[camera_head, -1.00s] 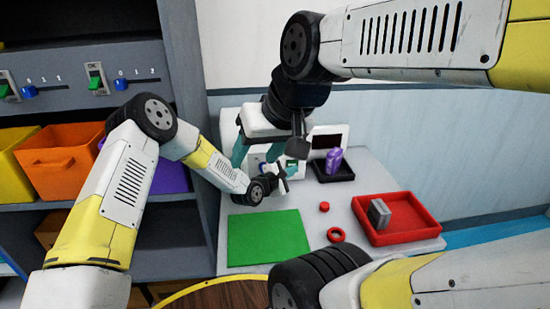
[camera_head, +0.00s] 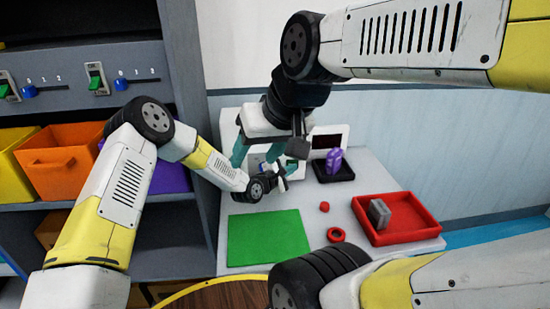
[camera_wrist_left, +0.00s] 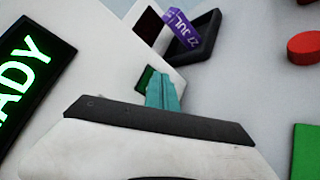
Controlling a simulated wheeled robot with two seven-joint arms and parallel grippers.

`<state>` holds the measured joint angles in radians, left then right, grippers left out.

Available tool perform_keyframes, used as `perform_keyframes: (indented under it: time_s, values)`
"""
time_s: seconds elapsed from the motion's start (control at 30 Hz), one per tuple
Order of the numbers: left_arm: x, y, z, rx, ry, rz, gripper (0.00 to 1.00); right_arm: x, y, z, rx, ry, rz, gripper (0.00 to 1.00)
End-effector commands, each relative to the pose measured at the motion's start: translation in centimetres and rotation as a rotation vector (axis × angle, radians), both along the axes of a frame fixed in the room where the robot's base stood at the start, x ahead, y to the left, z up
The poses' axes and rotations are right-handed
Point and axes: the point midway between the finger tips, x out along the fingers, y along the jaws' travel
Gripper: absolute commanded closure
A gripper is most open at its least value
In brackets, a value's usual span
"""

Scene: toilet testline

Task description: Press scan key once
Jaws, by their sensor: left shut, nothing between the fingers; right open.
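A white device (camera_wrist_left: 120,55) with a dark screen (camera_wrist_left: 147,26) fills the middle of the left wrist view. A dark green key or window (camera_wrist_left: 146,76) sits on its near panel. My left gripper (camera_wrist_left: 160,88) is shut and empty, its teal fingertips over the edge of that green patch. I cannot tell whether they touch it. In the head view my left gripper (camera_head: 279,172) is at the device, partly hidden. My right gripper (camera_head: 266,155) is open above and in front of the device, its teal fingers apart. Any label on the key is not readable.
A black tray (camera_head: 346,176) holds a purple dated item (camera_head: 334,160) beside the device. A lit display (camera_wrist_left: 28,75) stands left.

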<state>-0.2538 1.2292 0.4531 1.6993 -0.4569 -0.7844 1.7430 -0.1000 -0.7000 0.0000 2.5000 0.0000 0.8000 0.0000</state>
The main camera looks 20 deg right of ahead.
Motion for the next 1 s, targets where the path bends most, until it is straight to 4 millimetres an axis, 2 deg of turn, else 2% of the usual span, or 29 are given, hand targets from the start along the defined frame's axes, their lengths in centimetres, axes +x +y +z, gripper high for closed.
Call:
perform_keyframes:
  time_s: [0.47, 0.8, 1.0]
  values:
    - [0.2, 0.0, 0.0, 0.001, 0.000, 0.001, 1.00, 0.0, 0.0, 0.0, 0.000, 0.000, 0.000, 0.44]
    - [-1.2, 0.3, 0.0, 0.000, 0.000, 0.000, 1.00, 0.0, 0.0, 0.0, 0.000, 0.000, 0.000, 0.44]
    - [-1.3, 0.3, 0.0, 0.001, -0.001, 0.000, 1.00, 0.0, 0.0, 0.0, 0.000, 0.000, 0.000, 0.44]
